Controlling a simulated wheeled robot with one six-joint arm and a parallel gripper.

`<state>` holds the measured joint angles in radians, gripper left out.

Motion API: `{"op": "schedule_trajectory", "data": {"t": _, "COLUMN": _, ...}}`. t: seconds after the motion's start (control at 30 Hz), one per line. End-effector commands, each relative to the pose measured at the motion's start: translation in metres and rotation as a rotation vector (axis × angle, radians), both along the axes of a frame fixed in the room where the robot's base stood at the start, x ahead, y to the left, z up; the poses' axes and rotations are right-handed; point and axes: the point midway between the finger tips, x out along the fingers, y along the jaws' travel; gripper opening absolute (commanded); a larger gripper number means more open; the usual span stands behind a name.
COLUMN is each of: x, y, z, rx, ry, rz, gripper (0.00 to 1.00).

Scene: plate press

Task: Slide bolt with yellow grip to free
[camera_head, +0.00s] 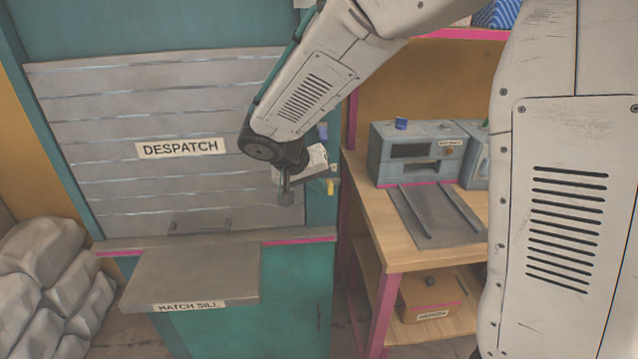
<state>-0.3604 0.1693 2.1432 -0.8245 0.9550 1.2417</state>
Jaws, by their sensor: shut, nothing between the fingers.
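A small yellow grip (330,187) shows at the right edge of the despatch hatch, on the teal post. The bolt it belongs to is mostly hidden behind the end of my arm, so I cannot tell its position. My gripper (286,198) is shut and empty. It hangs in front of the slatted shutter (110,110) marked DESPATCH, a little left of the yellow grip and apart from it in the picture.
The hatch sill (190,280) juts out below the shutter. Grey sacks (45,250) are piled at the left. At the right, a wooden bench (375,225) holds a grey machine (410,150) with rails, and an orange box (432,293) sits on its lower shelf.

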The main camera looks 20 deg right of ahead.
Motion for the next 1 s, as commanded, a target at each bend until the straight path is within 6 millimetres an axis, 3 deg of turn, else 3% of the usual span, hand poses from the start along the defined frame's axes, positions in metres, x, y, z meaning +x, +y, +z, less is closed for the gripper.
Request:
{"op": "schedule_trajectory", "data": {"t": 0.17, "x": 0.001, "y": 0.005, "z": -0.001, "rx": -0.003, "ry": 0.004, "rz": -0.005, "gripper": 0.00}}
{"op": "schedule_trajectory", "data": {"t": 0.33, "x": 0.007, "y": 0.029, "z": -0.001, "rx": -0.001, "ry": 0.002, "rz": -0.011, "gripper": 0.00}}
{"op": "schedule_trajectory", "data": {"t": 0.7, "x": -0.012, "y": 0.072, "z": 0.063, "rx": 0.001, "ry": -0.001, "rz": -0.014, "gripper": 0.00}}
{"op": "schedule_trajectory", "data": {"t": 1.0, "x": -0.018, "y": 0.083, "z": 0.080, "rx": -0.001, "ry": 0.001, "rz": -0.016, "gripper": 0.00}}
